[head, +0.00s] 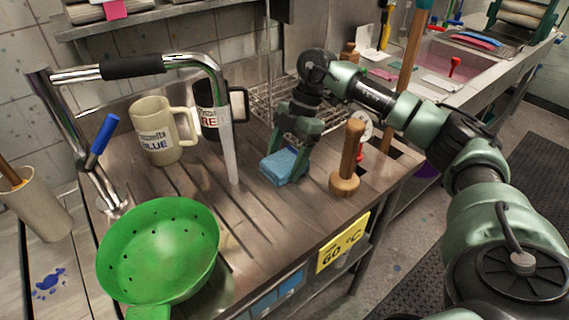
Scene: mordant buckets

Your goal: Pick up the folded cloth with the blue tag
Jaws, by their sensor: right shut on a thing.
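A blue folded cloth (281,168) lies on the grooved metal drainboard, right of the tap spout. My right gripper (290,154) points down at it, with its fingers at the cloth's upper side. It is shut on the cloth, which appears to be at the board's surface; I cannot tell whether it is lifted. No separate tag can be made out on the cloth. My left gripper is not in view.
A wooden stamp-like tool (346,170) stands close to the right of the cloth. A beige mug (155,132) and a dark mug (207,122) stand behind the tap (190,62). A green colander (160,248) is at front left. A wire rack (262,102) stands behind.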

